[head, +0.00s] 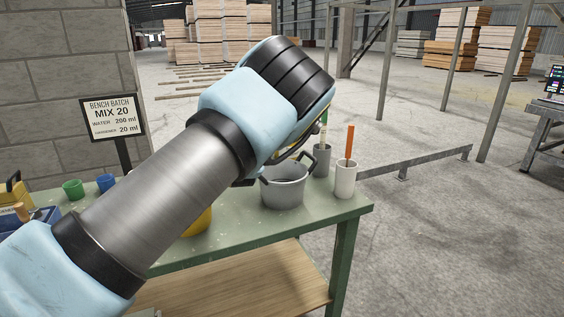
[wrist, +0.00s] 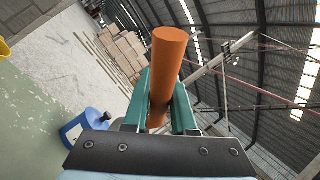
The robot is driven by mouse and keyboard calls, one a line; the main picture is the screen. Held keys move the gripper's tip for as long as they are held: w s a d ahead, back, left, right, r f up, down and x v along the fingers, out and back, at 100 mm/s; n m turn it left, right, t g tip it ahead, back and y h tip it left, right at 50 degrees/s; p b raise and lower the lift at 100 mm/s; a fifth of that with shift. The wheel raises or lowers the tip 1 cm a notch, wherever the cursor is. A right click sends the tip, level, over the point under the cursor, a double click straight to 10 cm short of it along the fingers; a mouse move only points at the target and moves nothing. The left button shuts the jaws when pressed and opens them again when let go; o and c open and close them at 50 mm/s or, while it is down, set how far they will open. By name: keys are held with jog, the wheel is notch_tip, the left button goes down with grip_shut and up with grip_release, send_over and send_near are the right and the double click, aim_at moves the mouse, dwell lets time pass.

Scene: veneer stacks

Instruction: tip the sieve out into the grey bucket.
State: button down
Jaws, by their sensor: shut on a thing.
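My gripper (wrist: 162,88), with teal fingers in the wrist view, is shut on a round orange-brown handle (wrist: 170,52). It looks like the sieve's handle, but no sieve bowl or contents can be made out. In the head view my own arm hides the fingers; a thin dark curved edge shows beside the wrist, above the bucket, and I cannot tell what it belongs to. The grey bucket (head: 284,190) stands upright on the green bench, close below and right of my wrist. It has dark side handles, and its inside is mostly hidden.
A grey cup (head: 321,160) and a white cup (head: 345,181) holding an orange-handled tool stand right of the bucket. A yellow container (head: 199,222) is partly behind my arm. Green (head: 73,189) and blue (head: 106,182) cups stand left. The bench's (head: 335,210) right end is close.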

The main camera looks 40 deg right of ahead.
jog(key=shift+s+d+r+m+h, duration=0.15)
jog(key=shift+s+r+m+h, duration=0.15)
jog(key=shift+s+m, duration=0.1)
jog(key=shift+s+r, duration=0.1)
jog(key=shift+s, duration=0.15)
jog(key=shift+s+d+r+m+h+b, duration=0.25)
jog(key=shift+s+r+m+h+b, duration=0.1)
jog(key=shift+s+m+h, duration=0.3)
jog(key=shift+s+d+r+m+h+b, duration=0.2)
jog(key=shift+s+m+h+b, duration=0.1)
jog(key=shift+s+m+h, duration=0.35)
jog(key=shift+t, duration=0.3)
jog(key=shift+s+d+r+m, duration=0.1)
jog(key=shift+s+m, duration=0.15)
jog(key=shift+m, duration=0.25)
jog(key=shift+s+d+r+m+g+h+b, duration=0.2)
jog(key=shift+s+m+h+b, duration=0.25)
jog(key=shift+s+m+h, duration=0.3)
jog(key=shift+s+d+r+m+g+h+b, duration=0.1)
jog(key=shift+s+d+m+g+h+b, duration=0.15)
jog(key=shift+s+m+h+b, duration=0.4)
jog(key=shift+s+d+m+g+h, duration=0.25)
jog(key=shift+s+m+g+h, duration=0.15)
jog(key=shift+s+m+h, duration=0.4)
jog(key=shift+s+d+m+g+h, duration=0.35)
jog(key=shift+s+m+h, duration=0.35)
jog(key=shift+m, duration=0.25)
jog(key=shift+s+d+m+g+h, duration=0.2)
jog(key=shift+s+m+g+h, duration=0.2)
jog(key=shift+s+m+h, duration=0.4)
